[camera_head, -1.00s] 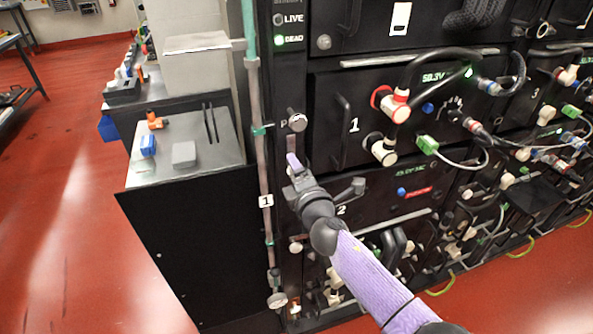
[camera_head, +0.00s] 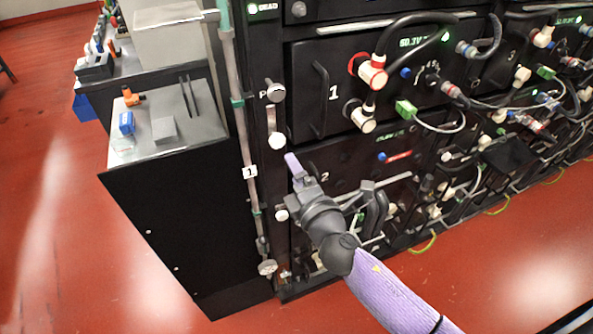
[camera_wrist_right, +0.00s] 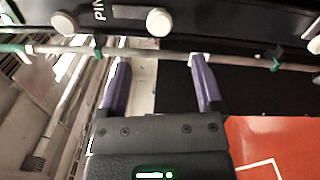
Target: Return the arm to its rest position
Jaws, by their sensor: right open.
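My right gripper (camera_head: 294,166) is in front of the left edge of the battery rack (camera_head: 305,100), beside the module marked 2. Its purple fingers also show in the right wrist view (camera_wrist_right: 161,75), spread apart with nothing between them. My purple right arm (camera_head: 395,290) comes in from the lower right. A round pale knob (camera_head: 275,91) and a white-ended piece below it (camera_head: 277,140) are on the rack edge above the gripper, apart from it in the picture. My left gripper is not in view.
Cables and white connectors (camera_head: 372,72) stick out of the rack front. A vertical pipe (camera_head: 239,130) runs along its left edge. A grey-topped cabinet (camera_head: 190,140) holding small items stands to the left. Open red floor (camera_head: 60,230) lies further left and in front.

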